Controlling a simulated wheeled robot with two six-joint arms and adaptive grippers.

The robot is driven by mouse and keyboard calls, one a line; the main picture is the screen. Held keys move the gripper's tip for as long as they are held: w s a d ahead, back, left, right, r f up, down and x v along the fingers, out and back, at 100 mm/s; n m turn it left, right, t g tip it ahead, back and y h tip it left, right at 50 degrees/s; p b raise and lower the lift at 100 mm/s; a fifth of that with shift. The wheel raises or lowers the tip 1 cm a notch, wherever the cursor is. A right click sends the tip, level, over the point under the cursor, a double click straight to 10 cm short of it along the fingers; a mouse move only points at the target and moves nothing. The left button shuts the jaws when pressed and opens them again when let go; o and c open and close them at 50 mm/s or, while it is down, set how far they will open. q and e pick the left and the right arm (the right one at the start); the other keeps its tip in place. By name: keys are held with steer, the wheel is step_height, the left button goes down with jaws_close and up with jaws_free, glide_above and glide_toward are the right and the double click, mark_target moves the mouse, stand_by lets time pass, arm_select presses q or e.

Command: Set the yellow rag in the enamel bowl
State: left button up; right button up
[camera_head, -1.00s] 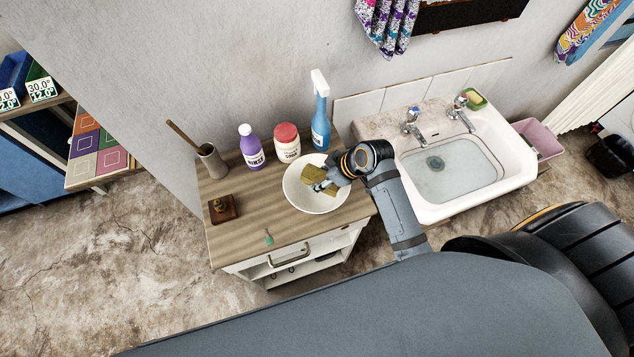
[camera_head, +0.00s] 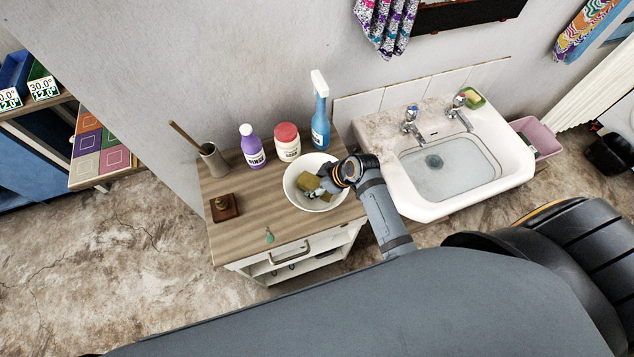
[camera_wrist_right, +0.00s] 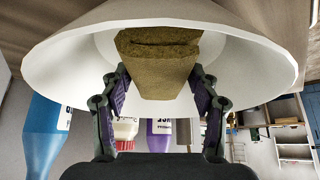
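The yellow rag (camera_head: 309,182), an olive-yellow folded piece, is inside the white enamel bowl (camera_head: 293,195) on the wooden cabinet top. My right gripper (camera_head: 323,184) reaches into the bowl from the right, its fingers at the rag. In the right wrist view the rag (camera_wrist_right: 157,65) lies between the two fingers (camera_wrist_right: 160,82), its edges close to both fingertips, with the bowl's white wall (camera_wrist_right: 60,65) around it. Whether the fingers press on the rag or are just apart from it, I cannot tell. My left gripper is not in view.
Behind the bowl stand a purple bottle (camera_head: 251,147), a white jar with a red lid (camera_head: 287,144) and a blue spray bottle (camera_head: 320,125). A brush holder (camera_head: 214,160) and a brown block (camera_head: 223,208) are at the left. A sink (camera_head: 430,205) stands at the right.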

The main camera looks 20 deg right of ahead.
steer(key=shift+o, duration=0.9)
steer(key=shift+r, duration=0.2)
steer(key=v, duration=1.2)
steer(key=shift+b, duration=0.45)
steer(key=shift+f, duration=0.1)
steer(key=shift+d, duration=0.1)
